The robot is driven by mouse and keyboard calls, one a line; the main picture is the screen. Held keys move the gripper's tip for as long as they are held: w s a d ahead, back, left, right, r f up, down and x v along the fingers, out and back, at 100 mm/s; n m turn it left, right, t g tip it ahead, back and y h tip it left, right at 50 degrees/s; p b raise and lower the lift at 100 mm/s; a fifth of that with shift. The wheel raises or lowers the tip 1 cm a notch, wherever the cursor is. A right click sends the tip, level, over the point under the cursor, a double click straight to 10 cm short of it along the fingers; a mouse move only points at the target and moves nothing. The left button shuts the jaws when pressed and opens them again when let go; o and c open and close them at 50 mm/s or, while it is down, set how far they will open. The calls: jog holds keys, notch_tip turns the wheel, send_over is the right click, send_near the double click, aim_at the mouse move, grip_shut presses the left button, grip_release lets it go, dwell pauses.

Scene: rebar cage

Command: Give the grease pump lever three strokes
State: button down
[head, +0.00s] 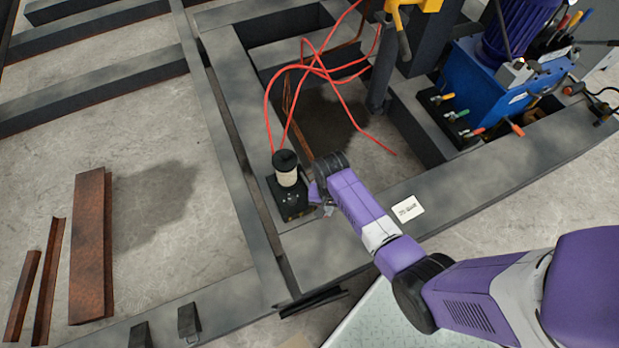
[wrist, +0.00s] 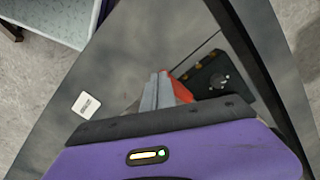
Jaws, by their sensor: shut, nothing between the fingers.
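The grease pump (head: 287,180) stands on the dark steel frame, a cream reservoir with a black cap on a black base. My gripper (head: 326,208) is just right of the pump base, low over the frame. In the wrist view my two grey fingers (wrist: 158,88) are together with nothing between them. The black pump base (wrist: 222,78), with a round knob, is right of them. A red part (wrist: 183,90) shows close beside the fingers; I cannot tell whether it is the lever or whether they touch. No lever shows clearly in the head view.
Red hoses (head: 325,68) loop up from the pump. A white label (head: 408,208) lies on the frame, also in the wrist view (wrist: 86,104). A blue power unit (head: 490,85) stands at the upper right. Rusty steel pieces (head: 90,245) lie on the floor at left.

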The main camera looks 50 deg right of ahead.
jog(key=shift+s+f, duration=0.1)
jog(key=shift+f, duration=0.15)
jog(key=shift+s+a+f, duration=0.15)
jog(key=shift+s+f, duration=0.05)
jog(key=shift+f, duration=0.45)
jog(key=shift+f+b, duration=0.25)
jog(key=shift+b, duration=0.1)
jog(key=shift+r, duration=0.1)
jog(key=w+d+r+p, duration=0.2)
jog(key=w+r+p, duration=0.4)
jog(key=r, duration=0.5)
jog(key=shift+w+d+p, duration=0.2)
jog(key=shift+d+p, duration=0.15)
jog(key=shift+p, duration=0.2)
jog(key=shift+s, duration=0.1)
